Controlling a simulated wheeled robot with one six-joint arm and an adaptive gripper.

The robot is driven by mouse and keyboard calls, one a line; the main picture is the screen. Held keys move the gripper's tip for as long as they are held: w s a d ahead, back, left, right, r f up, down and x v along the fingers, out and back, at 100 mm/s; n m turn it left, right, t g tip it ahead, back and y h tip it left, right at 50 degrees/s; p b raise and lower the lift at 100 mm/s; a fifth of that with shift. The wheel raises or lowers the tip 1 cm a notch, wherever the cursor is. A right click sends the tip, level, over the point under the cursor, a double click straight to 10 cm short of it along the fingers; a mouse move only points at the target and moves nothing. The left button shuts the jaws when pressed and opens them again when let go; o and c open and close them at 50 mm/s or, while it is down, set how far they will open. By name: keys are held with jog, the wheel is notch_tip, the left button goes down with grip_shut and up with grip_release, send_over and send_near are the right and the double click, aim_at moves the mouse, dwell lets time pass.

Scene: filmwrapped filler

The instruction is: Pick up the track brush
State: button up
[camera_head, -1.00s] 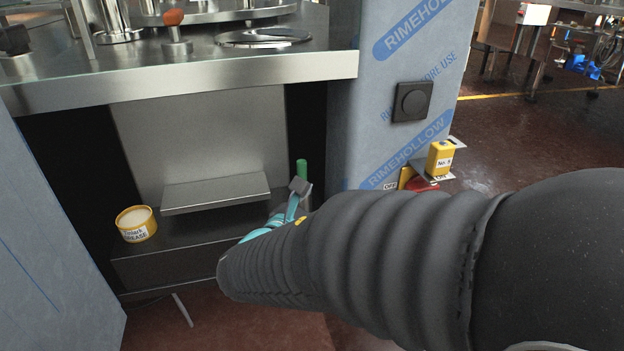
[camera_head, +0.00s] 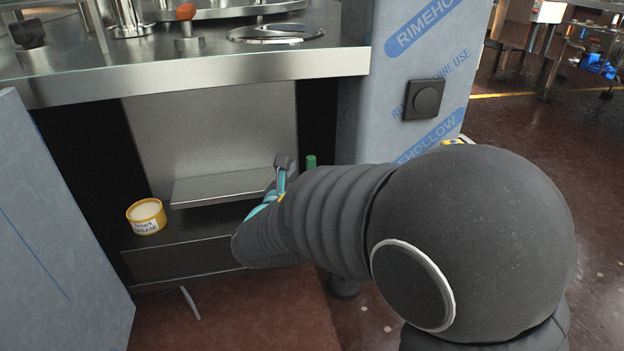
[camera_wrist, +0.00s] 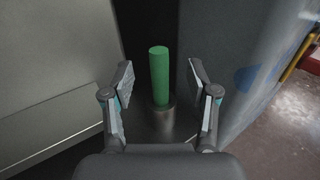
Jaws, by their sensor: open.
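A green upright cylinder (camera_wrist: 160,75) stands in a short metal cup (camera_wrist: 159,119) in the wrist view. It looks like the handle of the track brush; no bristles show. In the head view only its green top (camera_head: 311,161) shows above my arm. My gripper (camera_wrist: 161,78) is open and empty, with one finger on each side of the green handle and gaps on both sides. In the head view my gripper (camera_head: 281,166) is partly hidden by my own arm, and one grey fingertip shows left of the green top.
A yellow-rimmed tin (camera_head: 146,216) stands on the low ledge to the left. A metal shelf (camera_head: 222,188) lies left of the handle. A blue-grey wrapped column (camera_head: 400,60) stands close on the right, and a steel worktop (camera_head: 200,72) overhangs above.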

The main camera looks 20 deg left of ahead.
aim_at(309, 165)
jog(key=w, duration=0.5)
jog(key=shift+f, duration=0.15)
grip_shut()
